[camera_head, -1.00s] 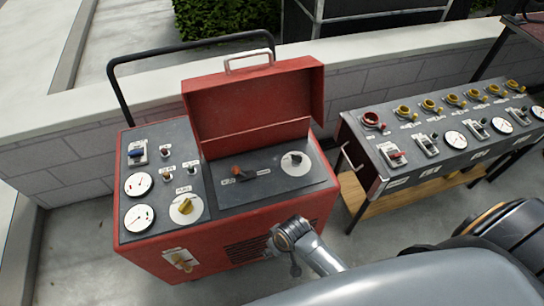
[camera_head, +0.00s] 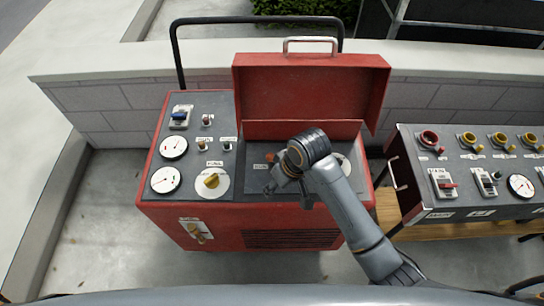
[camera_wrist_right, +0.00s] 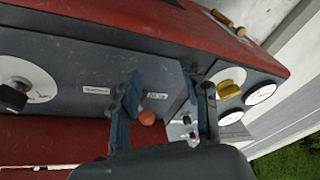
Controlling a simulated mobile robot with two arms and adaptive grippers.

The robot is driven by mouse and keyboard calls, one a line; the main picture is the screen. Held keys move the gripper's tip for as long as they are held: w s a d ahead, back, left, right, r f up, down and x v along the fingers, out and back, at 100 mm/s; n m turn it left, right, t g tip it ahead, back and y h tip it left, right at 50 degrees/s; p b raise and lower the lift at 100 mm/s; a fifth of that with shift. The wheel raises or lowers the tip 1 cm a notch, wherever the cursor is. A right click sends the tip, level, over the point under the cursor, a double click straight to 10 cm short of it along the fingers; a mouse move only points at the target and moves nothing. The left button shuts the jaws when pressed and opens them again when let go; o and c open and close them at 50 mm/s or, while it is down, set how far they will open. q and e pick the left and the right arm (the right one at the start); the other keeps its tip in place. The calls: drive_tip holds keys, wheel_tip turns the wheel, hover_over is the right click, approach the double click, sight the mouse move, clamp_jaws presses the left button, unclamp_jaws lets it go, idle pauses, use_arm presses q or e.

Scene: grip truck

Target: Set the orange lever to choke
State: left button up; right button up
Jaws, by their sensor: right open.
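The orange lever shows in the right wrist view as a round orange knob (camera_wrist_right: 147,118) beside the short label (camera_wrist_right: 157,96). A longer label (camera_wrist_right: 97,90) lies to its left there; I cannot read either one surely. In the head view my right gripper (camera_head: 285,190) is over the dark panel under the raised red lid and hides most of the lever. In the wrist view my right gripper (camera_wrist_right: 168,92) is open, with the knob low between its fingers, close to the left one. I cannot tell whether they touch. My left gripper is not in view.
The red machine (camera_head: 290,212) has a raised lid (camera_head: 312,90), gauges (camera_head: 174,147) and a yellow knob (camera_head: 212,181) on its left panel. A white dial (camera_wrist_right: 25,80) sits beyond the longer label. A second control panel (camera_head: 470,190) stands at the right.

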sight(271, 156)
drive_tip(key=w+a+r+n+h, duration=0.3)
drive_tip(key=w+r+n+h, duration=0.1)
drive_tip(key=w+r, duration=0.6)
drive_tip(key=f, duration=0.8)
drive_tip(key=d+f, duration=0.1)
drive_tip(key=f, duration=0.3)
drive_tip(key=shift+w+d+f+b, duration=0.1)
drive_tip(key=shift+f+b, duration=0.15)
drive_tip(key=shift+b, duration=0.1)
drive_tip(key=shift+y, duration=0.3)
clamp_jaws()
